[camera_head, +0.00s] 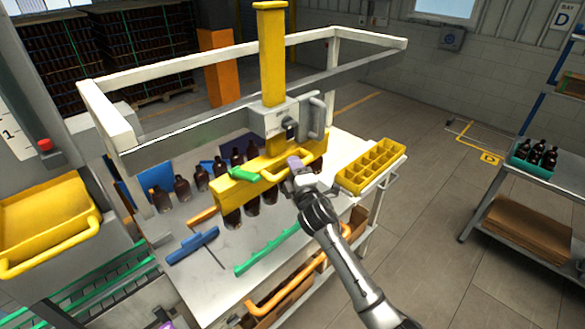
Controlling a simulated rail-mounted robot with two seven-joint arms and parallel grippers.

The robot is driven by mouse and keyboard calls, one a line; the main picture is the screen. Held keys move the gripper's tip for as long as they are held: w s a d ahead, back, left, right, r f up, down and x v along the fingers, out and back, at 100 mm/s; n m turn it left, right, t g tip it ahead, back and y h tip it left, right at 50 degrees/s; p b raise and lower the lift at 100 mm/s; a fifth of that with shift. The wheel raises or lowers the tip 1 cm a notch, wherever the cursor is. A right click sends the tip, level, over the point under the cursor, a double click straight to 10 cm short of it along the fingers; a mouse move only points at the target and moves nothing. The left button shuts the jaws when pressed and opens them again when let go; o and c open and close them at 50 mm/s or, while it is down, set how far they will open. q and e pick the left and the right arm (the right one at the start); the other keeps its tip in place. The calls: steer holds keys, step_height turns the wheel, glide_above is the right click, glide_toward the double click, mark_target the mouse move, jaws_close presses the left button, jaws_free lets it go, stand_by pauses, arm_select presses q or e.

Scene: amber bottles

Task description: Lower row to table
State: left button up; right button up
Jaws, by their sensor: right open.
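A yellow lifting beam (238,192) hangs on a yellow mast (271,60) above the grey table (205,262). A row of several amber bottles (252,205) is under the beam, their tops hidden by it. I cannot tell whether their bases touch the table. A green lever (243,174) is on the beam's left part. My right gripper (294,165), with purple on it, is open at the beam's right part, by its yellow handle; contact is unclear. At the bottom edge a small purple patch looks like part of my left gripper (167,325); its jaws do not show.
More amber bottles (182,188) stand behind the beam. A yellow divided crate (371,166) sits at the table's right end. A blue tool (193,245) and a green bar (267,250) are in front. A white frame (230,58) surrounds the mast. A teal crate with bottles (531,168) stands far right.

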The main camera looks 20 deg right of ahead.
steer(key=shift+w, duration=0.25)
jaws_close()
stand_by(0.4)
